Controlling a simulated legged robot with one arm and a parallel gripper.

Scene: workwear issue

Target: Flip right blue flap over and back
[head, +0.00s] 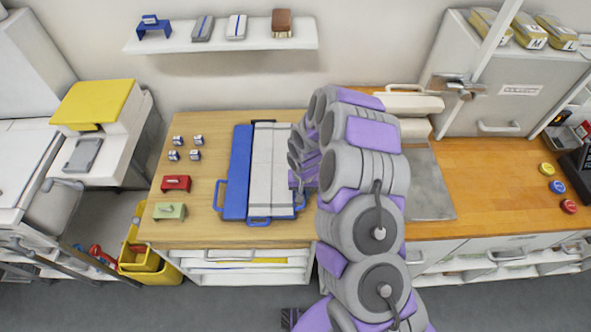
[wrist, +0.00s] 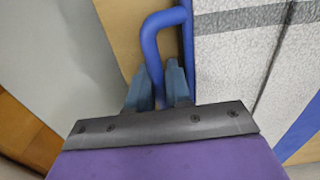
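The blue folding board lies on the wooden table, its left blue flap (head: 237,172) flat and bare. Grey-white fabric with a dark stripe (head: 272,170) covers the middle and right of the board. In the wrist view the fabric (wrist: 235,70) hides most of the right flap, with a thin blue edge (wrist: 188,45) showing beside it. The right flap's blue loop handle (wrist: 150,45) passes between the fingers of my gripper (wrist: 158,85), which sit close on both sides of it.
Several small blocks, a red item (head: 175,184) and a green item (head: 170,211) stand left of the board. A grey mat (head: 430,185) lies right of my arm. A shelf (head: 220,37) hangs above the table. A yellow bin (head: 150,265) stands at lower left.

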